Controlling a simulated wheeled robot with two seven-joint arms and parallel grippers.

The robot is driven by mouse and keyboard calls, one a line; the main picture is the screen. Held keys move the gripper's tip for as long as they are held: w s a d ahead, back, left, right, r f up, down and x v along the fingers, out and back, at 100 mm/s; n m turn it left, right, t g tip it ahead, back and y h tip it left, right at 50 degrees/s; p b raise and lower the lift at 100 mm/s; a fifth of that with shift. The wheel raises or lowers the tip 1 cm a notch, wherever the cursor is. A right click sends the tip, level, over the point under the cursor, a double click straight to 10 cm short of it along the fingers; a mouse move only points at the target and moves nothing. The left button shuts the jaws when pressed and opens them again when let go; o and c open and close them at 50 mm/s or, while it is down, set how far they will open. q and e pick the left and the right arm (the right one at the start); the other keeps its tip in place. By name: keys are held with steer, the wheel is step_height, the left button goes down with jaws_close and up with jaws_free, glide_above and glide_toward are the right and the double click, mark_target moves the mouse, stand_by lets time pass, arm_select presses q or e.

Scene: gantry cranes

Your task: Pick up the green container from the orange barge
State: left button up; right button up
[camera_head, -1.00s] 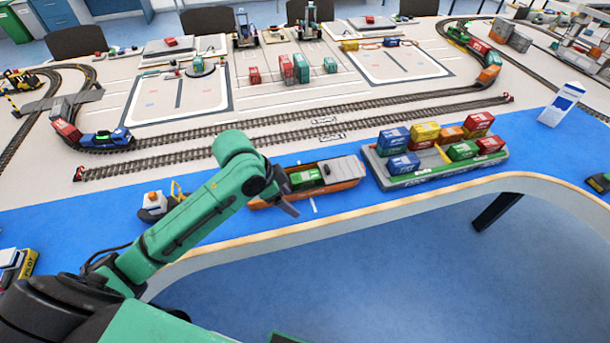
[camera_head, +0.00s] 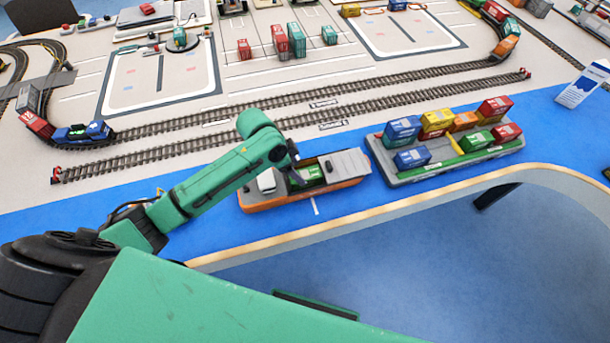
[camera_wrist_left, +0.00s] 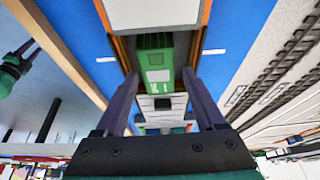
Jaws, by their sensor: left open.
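The green container (camera_head: 310,174) lies in the open hold of the orange barge (camera_head: 345,186), between a white cabin and a grey deck. My left gripper (camera_head: 298,175) is over the barge, at the container's left end in the head view, and partly hides it. In the left wrist view, the open fingers of the gripper (camera_wrist_left: 160,76) point toward the green container (camera_wrist_left: 155,58), one on each side of its line. I cannot tell the remaining height. The barge's orange side (camera_wrist_left: 203,32) also shows there.
A grey and green barge (camera_head: 455,168) with several coloured containers floats close on the right. Railway tracks (camera_head: 230,130) run behind the blue water strip. The table's curved edge (camera_head: 400,212) is in front. Blue surface left of the orange barge is clear.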

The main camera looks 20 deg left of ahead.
mark_target(303, 175)
arm_select(q)
steer(key=x, duration=0.4)
steer(key=shift+s+d, duration=0.1)
steer(key=shift+d, duration=0.15)
jaws_close()
arm_select(e)
steer(key=shift+w+a+r, duration=0.35)
steer(key=shift+w+a, duration=0.05)
arm_select(q)
steer(key=shift+r, duration=0.1)
